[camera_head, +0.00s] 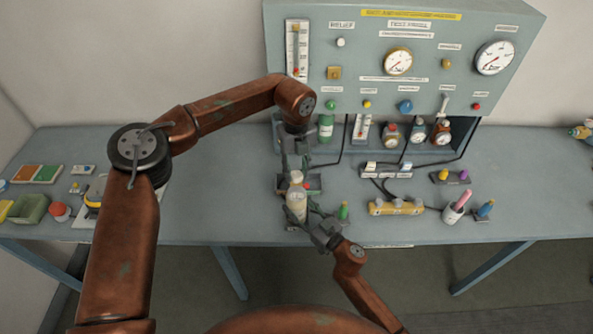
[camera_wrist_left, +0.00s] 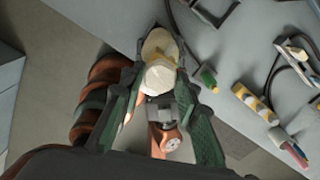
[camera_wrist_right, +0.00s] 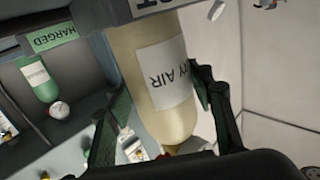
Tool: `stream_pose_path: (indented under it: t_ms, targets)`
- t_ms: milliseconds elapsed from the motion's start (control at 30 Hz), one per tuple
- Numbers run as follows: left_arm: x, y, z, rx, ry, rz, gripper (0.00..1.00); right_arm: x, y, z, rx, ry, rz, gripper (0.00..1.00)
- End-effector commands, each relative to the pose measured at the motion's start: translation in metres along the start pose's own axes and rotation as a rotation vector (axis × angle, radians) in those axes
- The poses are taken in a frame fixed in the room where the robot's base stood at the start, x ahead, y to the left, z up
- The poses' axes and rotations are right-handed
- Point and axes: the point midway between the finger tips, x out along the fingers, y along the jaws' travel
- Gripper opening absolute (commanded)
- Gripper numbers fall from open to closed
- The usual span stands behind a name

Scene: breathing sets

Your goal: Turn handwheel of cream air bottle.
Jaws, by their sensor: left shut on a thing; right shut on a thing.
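The cream air bottle (camera_head: 296,204) stands upright near the front of the bench in the head view. It fills the middle of the right wrist view (camera_wrist_right: 147,48), where its white label reads "RY AIR". My left gripper (camera_head: 296,170) comes down from above, with its fingers closed about the bottle's top. In the left wrist view, the cream top (camera_wrist_left: 160,76) sits between the green fingers. The handwheel is largely hidden there. My right gripper (camera_head: 308,216) reaches in from the front right and is shut on the bottle's body, with one finger on each side.
A grey panel with gauges (camera_head: 398,62) stands behind. A small green-topped item (camera_head: 343,211) is close right of the bottle. A yellow block (camera_head: 395,207) and a white cup (camera_head: 453,213) stand farther right. A green tray (camera_head: 29,208) lies far left.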

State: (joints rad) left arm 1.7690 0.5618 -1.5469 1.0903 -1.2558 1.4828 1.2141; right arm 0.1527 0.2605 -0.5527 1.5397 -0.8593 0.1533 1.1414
Motion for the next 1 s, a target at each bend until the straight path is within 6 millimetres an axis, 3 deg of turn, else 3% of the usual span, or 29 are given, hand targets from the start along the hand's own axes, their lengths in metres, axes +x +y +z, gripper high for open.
stream_pose_path:
  t_ms: [467, 1000]
  targets:
    - [-0.0002, -0.0003, -0.0003, 0.078, 0.001, -0.001, 0.05, 0.0001, 0.0001, -0.0005, -0.001, 0.001, 0.0, 0.0]
    - [0.0, -0.0007, -0.0005, 0.537, 0.001, -0.002, 0.05, 0.0001, 0.0, -0.0005, -0.001, 0.001, 0.0, 0.0]
